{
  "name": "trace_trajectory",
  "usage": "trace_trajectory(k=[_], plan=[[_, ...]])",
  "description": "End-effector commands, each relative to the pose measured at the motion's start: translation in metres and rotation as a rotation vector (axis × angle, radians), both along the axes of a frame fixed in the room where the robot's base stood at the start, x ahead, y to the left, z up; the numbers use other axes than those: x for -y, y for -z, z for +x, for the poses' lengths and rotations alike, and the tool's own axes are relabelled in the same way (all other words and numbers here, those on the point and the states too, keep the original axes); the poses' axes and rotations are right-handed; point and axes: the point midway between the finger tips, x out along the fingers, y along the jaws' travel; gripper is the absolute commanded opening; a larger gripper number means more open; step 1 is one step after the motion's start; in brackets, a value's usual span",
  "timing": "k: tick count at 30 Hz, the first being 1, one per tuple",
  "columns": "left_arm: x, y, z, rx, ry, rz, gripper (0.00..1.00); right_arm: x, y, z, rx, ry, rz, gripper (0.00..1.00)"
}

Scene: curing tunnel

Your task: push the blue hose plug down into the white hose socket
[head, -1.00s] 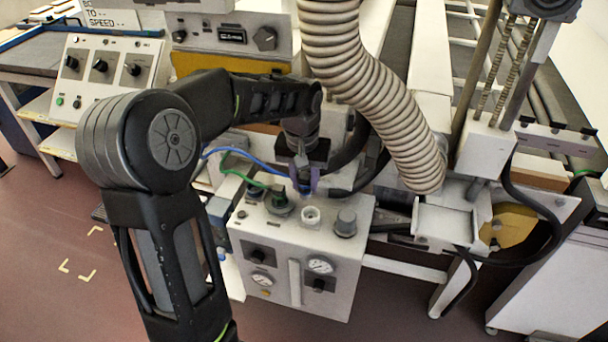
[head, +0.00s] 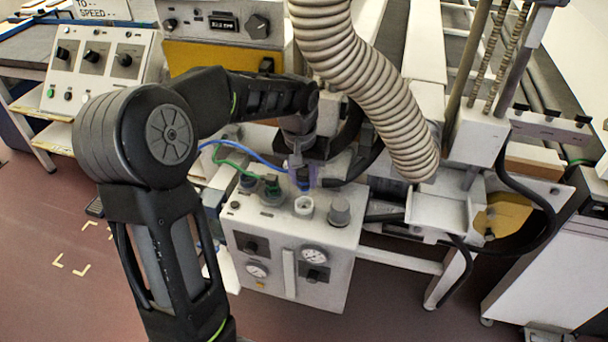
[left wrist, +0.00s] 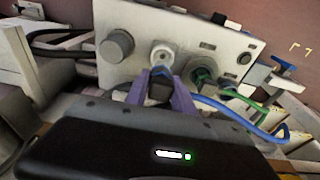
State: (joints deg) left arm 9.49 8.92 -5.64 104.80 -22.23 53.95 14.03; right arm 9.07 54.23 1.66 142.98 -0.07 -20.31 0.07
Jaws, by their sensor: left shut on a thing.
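The white hose socket (head: 304,206) stands on top of a white control box, and its round opening faces up. It also shows in the left wrist view (left wrist: 161,57). My left gripper (head: 303,178) has purple fingers, shut on the blue hose plug (left wrist: 160,88). The plug is held above the socket, apart from it in the head view; the exact gap is hard to tell. In the left wrist view the plug lies just in front of the socket, roughly in line with it. The blue hose (head: 243,152) runs off to the left. My right gripper is not in view.
On the control box (head: 325,237), a green plug (head: 271,190) with a green hose sits left of the socket, and a grey knob (head: 340,209) stands right of it. A ribbed duct (head: 365,85) hangs at the upper right. Black cables run behind.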

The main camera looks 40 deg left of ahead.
Motion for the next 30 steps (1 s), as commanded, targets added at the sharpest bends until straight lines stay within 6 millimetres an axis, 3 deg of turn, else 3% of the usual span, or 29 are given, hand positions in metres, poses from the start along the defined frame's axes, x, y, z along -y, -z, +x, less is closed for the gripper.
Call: trace_trajectory(k=[15,30], plan=[[0.0,0.044,0.0,0.0,0.0,0.0,0.0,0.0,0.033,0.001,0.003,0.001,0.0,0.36],[0.0,0.049,0.0,0.0,0.0,0.0,0.0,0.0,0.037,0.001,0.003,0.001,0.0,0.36]])
